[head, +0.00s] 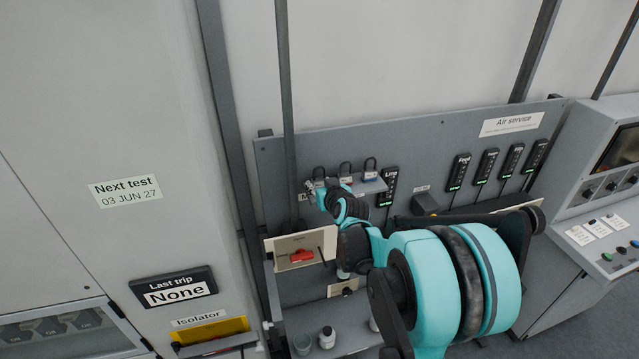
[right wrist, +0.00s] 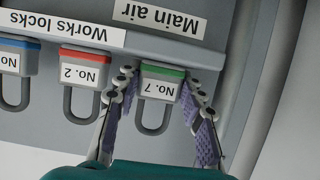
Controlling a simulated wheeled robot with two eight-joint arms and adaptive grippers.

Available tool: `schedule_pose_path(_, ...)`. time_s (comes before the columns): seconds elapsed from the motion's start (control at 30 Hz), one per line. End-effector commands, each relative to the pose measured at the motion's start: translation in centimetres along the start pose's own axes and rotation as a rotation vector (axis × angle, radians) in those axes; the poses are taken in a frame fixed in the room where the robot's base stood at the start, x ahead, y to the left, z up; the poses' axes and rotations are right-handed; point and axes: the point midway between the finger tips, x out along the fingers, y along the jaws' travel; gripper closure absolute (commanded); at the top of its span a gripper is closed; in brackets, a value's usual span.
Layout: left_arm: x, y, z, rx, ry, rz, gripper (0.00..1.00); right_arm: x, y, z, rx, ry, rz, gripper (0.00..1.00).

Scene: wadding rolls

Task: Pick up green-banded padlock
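My right gripper (right wrist: 160,108) is open, with one purple-padded finger on each side of the padlock. The fingertips are close to its body, and I see a gap on both sides. In the head view my right gripper (head: 318,190) is small, at the left end of the padlock row. My left gripper is not in view.
Labels reading Main air (right wrist: 160,15) and Works locks (right wrist: 62,27) are on the rack.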

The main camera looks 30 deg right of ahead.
Motion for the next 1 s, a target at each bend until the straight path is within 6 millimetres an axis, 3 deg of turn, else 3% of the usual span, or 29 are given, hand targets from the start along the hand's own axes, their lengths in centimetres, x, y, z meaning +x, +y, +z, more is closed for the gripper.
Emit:
schedule_pose_path(0.03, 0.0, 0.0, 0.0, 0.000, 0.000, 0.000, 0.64, 0.0, 0.0, 0.0, 0.000, 0.000, 0.000, 0.84)
schedule_pose_path(0.1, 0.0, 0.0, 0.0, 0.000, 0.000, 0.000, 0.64, 0.0, 0.0, 0.0, 0.000, 0.000, 0.000, 0.95)
schedule_pose_path(0.47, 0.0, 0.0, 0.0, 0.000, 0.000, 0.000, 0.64, -0.2, 0.0, -0.4, -0.001, 0.000, 0.000, 0.95)
schedule_pose_path(0.67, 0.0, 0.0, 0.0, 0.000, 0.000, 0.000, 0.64, -1.1, 0.0, -2.5, 0.000, 0.000, 0.000, 0.95)
schedule_pose_path(0.73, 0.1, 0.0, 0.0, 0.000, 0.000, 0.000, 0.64, -1.7, 0.0, -3.9, -0.001, 0.000, 0.000, 0.95)
schedule_pose_path(1.0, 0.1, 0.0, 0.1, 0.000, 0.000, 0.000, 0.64, -8.0, 3.1, -5.0, 0.002, 0.000, 0.004, 0.95)
